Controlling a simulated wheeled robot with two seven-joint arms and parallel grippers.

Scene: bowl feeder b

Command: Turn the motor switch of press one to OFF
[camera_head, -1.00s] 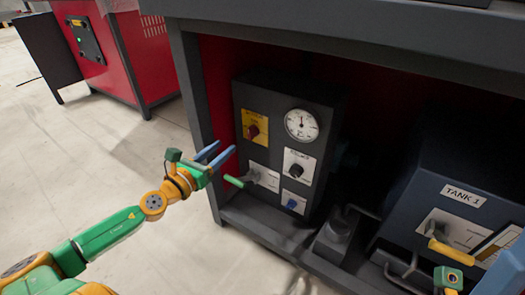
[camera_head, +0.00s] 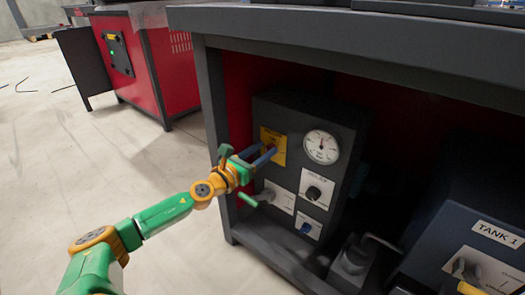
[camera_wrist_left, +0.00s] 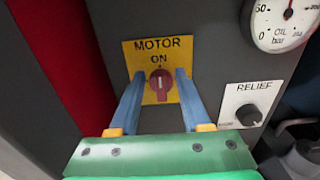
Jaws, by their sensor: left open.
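The motor switch is a red knob (camera_wrist_left: 160,84) on a yellow plate (camera_wrist_left: 146,58) marked MOTOR and ON. In the left wrist view its grip stands about upright, toward the word ON. In the head view the yellow plate (camera_head: 268,139) is on the dark control box, and my gripper partly covers the knob. My left gripper (camera_head: 268,157) is open, with its blue fingers reaching to the plate, one on each side of the knob. I cannot tell whether they touch it. Any marking below the knob is hidden or unclear. My right gripper is not in view.
The TANK 1 unit (camera_head: 455,245) stands right. Open floor lies left.

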